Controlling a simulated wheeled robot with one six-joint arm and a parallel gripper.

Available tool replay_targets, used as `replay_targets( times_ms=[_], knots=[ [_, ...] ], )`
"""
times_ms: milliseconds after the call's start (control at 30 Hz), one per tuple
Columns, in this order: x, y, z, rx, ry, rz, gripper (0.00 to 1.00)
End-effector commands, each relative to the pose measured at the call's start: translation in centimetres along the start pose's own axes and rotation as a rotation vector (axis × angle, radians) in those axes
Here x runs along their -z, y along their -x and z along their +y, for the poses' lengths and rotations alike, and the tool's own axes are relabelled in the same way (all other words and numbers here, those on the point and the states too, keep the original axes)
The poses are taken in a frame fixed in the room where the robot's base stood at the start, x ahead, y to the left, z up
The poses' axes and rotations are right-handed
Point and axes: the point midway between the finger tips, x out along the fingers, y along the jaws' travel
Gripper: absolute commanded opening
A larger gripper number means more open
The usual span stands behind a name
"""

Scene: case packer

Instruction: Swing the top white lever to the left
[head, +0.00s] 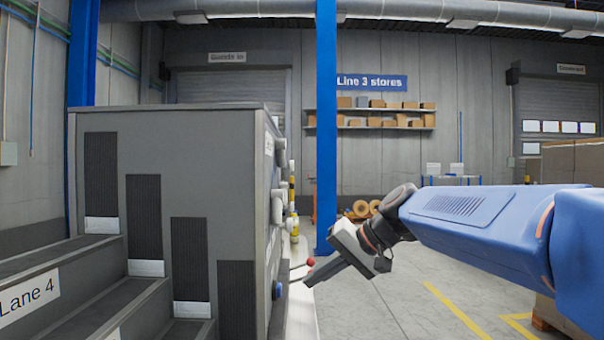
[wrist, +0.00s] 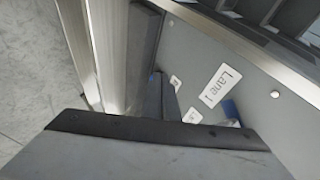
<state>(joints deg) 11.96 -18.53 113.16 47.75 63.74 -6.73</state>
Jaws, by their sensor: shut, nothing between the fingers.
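The side panel of the grey case packer (head: 180,140) is seen nearly edge-on in the head view. Several white parts stick out from it in a column. My gripper (head: 308,283) is shut and empty, pointing down-left. It is right of the panel and well below the top white part, near a red ball-ended lever (head: 310,262). Whether they touch cannot be told. The wrist view shows no white lever clearly.
A blue knob (head: 278,290) is low on the panel. A blue post (head: 326,130) stands behind. Open floor (head: 410,300) lies right of the machine.

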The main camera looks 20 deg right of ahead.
Motion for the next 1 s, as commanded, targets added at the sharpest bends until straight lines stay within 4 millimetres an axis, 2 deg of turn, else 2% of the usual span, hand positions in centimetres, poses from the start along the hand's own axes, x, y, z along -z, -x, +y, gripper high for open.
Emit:
replay_targets(
  times_ms=[33,200,400,700,833,1000],
  knots=[
    [2.2,0.1,-1.0,0.04,-0.02,0.011,0.0],
    [8.9,1.0,-4.4,0.185,-0.073,0.049,0.0],
    [17.0,2.9,-7.5,0.359,-0.12,0.102,0.0],
    [28.6,7.3,-10.0,0.62,-0.161,0.192,0.0],
    [32.1,9.1,-10.3,0.706,-0.165,0.224,0.0],
    [34.3,10.5,-10.5,0.766,-0.166,0.246,0.0]
  ],
)
